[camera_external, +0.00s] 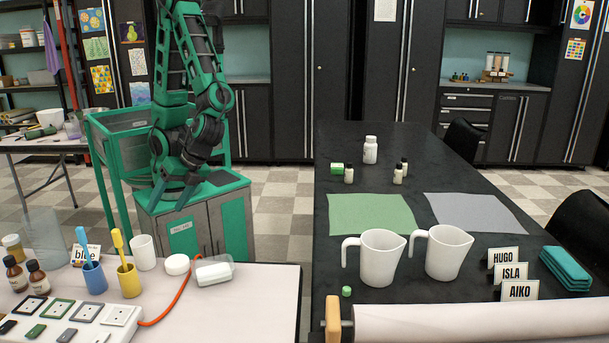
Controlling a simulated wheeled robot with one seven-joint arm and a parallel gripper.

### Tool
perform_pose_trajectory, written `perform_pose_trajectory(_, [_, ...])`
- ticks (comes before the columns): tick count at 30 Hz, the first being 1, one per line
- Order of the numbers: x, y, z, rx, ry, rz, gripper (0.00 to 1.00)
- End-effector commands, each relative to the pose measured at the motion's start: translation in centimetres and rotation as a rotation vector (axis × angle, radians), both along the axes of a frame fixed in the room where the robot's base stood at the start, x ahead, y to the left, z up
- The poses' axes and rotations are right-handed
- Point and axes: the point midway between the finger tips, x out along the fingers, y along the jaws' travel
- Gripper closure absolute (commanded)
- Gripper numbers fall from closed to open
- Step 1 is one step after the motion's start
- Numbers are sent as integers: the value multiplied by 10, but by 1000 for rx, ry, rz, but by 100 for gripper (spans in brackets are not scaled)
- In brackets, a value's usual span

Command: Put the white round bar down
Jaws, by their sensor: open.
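A white round bar (177,264) lies on the pale table at the lower left, between a white cup (143,252) and a clear-and-white box (214,270). My gripper (168,200) hangs from above with its fingers pointing down and apart. It is open, with nothing seen between its fingers. In the picture it is above the white round bar and apart from it, in front of the green and grey cabinet. Its exact distance from the bar is hard to tell.
A blue cup (94,279) and a yellow cup (129,282) hold brushes left of the bar. An orange cord (171,302) runs near the box. The pale table's front right (240,315) is clear. Two white pitchers (381,258) stand on the black table.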

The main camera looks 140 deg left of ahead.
Motion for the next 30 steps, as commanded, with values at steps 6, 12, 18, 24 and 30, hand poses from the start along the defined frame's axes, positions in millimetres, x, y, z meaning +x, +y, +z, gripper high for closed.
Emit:
perform_pose_trajectory(6, [-17, -2, 36, 117, -172, -241, 34])
perform_pose_trajectory(12, [-35, -2, 71, 204, -322, -434, 34])
perform_pose_trajectory(18, [-54, 0, 101, 267, -454, -584, 34])
perform_pose_trajectory(24, [-65, 2, 116, 293, -520, -655, 41])
perform_pose_trajectory(30, [-66, 3, 119, 298, -529, -665, 43])
